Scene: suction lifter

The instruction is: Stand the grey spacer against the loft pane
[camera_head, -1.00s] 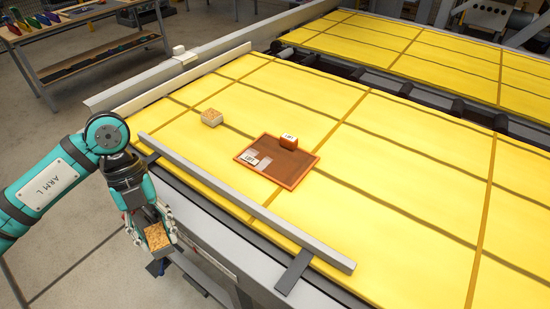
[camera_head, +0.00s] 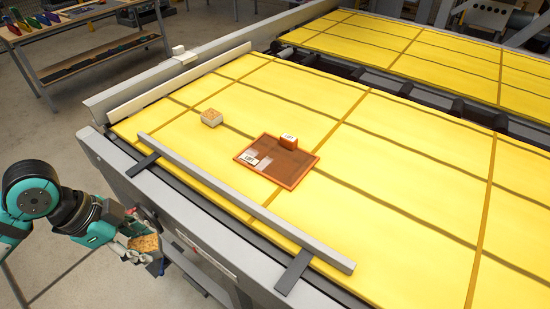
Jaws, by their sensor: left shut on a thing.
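A pane (camera_head: 296,172) with an orange-brown frame and pale labels lies flat on the yellow table; its writing is too small to read. My left gripper (camera_head: 142,246) is shut on a block with the same kind of tan top (camera_head: 145,243), off the table's near left edge. The held block's side colour is hard to tell. My right gripper is not in view.
A grey rail (camera_head: 240,200) runs along the table's near edge, between my left gripper and the pane. A pale bar (camera_head: 180,82) edges the left side. The yellow table (camera_head: 400,220) is clear right of the pane. A shelf with tools (camera_head: 85,45) stands behind left.

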